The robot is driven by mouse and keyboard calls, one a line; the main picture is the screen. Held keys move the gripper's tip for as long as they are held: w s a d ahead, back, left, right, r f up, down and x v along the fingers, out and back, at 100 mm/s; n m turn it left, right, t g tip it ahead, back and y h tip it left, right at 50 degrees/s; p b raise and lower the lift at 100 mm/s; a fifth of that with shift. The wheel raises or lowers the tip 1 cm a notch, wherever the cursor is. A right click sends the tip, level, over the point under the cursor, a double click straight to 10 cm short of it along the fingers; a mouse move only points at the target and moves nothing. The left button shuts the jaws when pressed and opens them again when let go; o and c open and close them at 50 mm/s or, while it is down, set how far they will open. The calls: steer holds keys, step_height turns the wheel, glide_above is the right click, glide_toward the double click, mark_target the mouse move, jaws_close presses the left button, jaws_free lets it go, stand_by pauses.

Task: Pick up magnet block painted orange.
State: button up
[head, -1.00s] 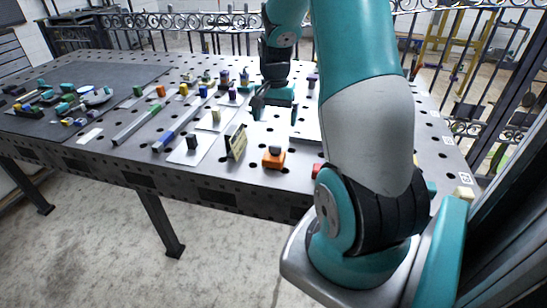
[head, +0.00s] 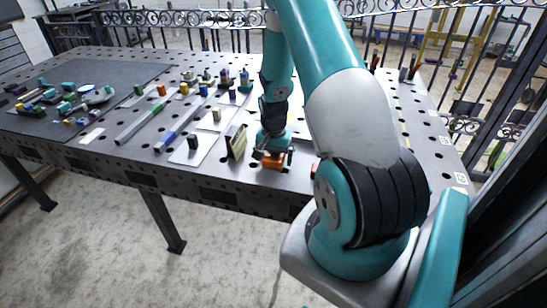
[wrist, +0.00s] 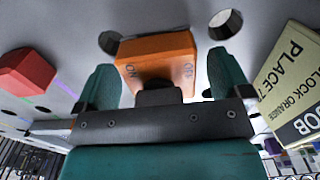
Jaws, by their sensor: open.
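The orange magnet block (wrist: 160,52) sits on the perforated steel table, with a dark knob (wrist: 158,95) on its top and lettering on its orange face. It also shows in the head view as an orange patch (head: 272,163) under my gripper. My gripper (head: 272,153) is down over it near the table's front edge. In the wrist view the two teal fingers of my gripper (wrist: 165,82) stand apart, one on each side of the block and knob. A gap shows beside each finger, and I cannot tell any contact.
A sign plate (head: 237,141) reading "place" and "block orange" stands close beside the block. A red block (wrist: 25,72) lies on the block's other side. White plates (head: 192,150), rails and many small colored parts spread over the table (head: 100,165) to the left.

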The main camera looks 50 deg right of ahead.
steer(key=c, duration=1.6)
